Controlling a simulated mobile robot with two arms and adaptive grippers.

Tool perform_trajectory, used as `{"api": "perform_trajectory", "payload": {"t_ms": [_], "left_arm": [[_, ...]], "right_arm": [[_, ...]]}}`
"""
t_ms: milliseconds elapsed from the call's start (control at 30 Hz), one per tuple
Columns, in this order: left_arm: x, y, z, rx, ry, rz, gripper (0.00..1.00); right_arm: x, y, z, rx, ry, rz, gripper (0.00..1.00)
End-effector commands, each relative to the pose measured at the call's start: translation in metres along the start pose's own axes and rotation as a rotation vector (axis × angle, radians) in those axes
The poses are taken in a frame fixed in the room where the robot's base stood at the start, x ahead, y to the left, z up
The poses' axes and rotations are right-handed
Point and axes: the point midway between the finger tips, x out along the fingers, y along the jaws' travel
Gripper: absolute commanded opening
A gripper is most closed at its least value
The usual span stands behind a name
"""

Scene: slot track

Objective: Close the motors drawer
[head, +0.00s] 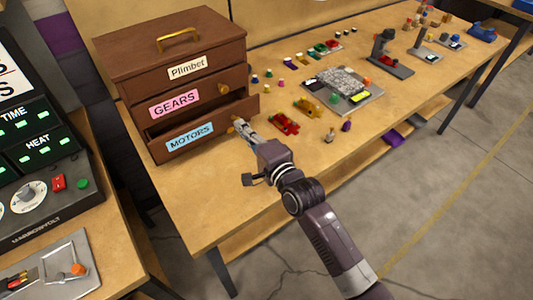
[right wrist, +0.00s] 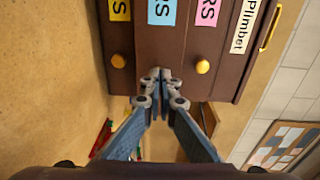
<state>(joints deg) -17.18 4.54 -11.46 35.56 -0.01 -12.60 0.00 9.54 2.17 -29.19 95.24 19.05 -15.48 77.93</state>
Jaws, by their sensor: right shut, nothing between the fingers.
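The motors drawer (head: 215,131) is the blue-labelled drawer of a brown wooden chest (head: 118,75) at the left end of the table. It stands partly pulled out, with a dark opening above its front. Its blue label (right wrist: 161,12) shows sideways in the right wrist view. My right gripper (head: 240,124) is shut and empty, its fingertips at the right part of the drawer front. In the right wrist view the fingertips (right wrist: 158,76) are at or very near this front, over where its knob would be. I cannot tell whether they touch. My left gripper is not in view.
Above it, the pink-labelled gears drawer (head: 190,99) has a yellow knob (right wrist: 202,66). A yellow-labelled drawer (right wrist: 119,10) also shows. Red parts (head: 284,124) and yellow parts (head: 308,107) lie right of the chest. A control panel (head: 45,185) stands at left.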

Motion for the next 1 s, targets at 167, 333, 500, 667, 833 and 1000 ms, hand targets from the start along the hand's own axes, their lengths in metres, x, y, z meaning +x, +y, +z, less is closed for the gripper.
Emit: {"api": "perform_trajectory", "payload": {"t_ms": [167,333,500,667,833,1000], "left_arm": [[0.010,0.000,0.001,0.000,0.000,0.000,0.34],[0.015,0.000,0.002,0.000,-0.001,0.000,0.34],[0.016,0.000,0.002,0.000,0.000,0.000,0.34],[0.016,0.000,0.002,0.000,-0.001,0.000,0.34],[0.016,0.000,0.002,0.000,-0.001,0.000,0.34],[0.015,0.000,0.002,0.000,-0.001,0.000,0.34]], "right_arm": [[0.034,0.000,0.002,0.001,0.000,0.000,0.00],[0.053,-0.001,0.002,-0.001,0.000,0.000,0.00],[0.061,-0.002,0.002,0.000,0.001,0.001,0.00],[0.062,-0.004,0.002,-0.001,0.001,-0.001,0.00],[0.062,-0.005,0.002,-0.001,0.001,-0.004,0.00],[0.062,-0.006,0.002,-0.001,0.002,-0.006,0.00]]}}
